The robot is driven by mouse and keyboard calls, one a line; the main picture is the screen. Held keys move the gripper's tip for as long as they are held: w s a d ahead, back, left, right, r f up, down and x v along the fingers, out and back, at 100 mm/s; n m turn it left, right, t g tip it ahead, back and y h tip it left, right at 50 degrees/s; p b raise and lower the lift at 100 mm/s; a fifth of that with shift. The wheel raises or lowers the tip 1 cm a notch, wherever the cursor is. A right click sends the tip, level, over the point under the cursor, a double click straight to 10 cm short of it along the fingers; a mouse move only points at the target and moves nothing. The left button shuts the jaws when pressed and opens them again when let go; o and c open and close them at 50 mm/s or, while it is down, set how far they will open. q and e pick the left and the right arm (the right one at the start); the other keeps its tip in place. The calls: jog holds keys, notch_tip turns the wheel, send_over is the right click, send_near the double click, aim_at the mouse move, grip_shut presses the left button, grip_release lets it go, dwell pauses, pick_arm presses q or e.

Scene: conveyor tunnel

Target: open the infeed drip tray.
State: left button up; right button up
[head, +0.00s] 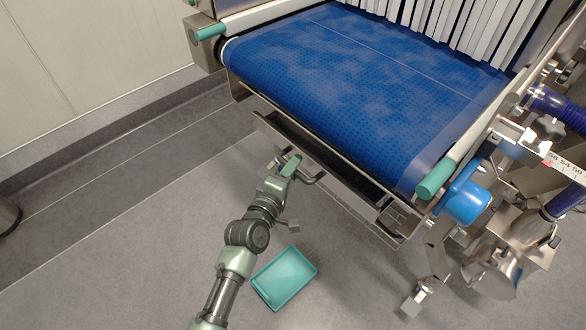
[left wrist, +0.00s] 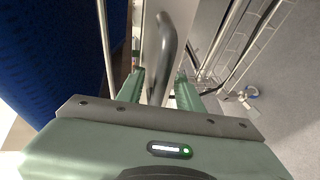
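The infeed drip tray (head: 272,128) is a shallow steel tray under the front end of the blue belt. Its front face carries a dark bar handle (head: 311,181), which also shows large in the left wrist view (left wrist: 166,45). My left gripper (head: 291,164) is at the tray's front, by the handle. In the left wrist view my left gripper (left wrist: 158,84) has its fingers apart, one on each side of the handle, with gaps visible. The tray's inside is mostly hidden under the belt. My right gripper is not in view.
The blue conveyor belt (head: 350,85) lies above the tray. A teal bin (head: 285,277) stands on the floor beside my left arm. Steel legs and a blue-capped roller drive (head: 465,201) are at the right. The floor in front and at left is mostly clear.

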pick_arm(q)
grip_shut()
dwell(1.3)
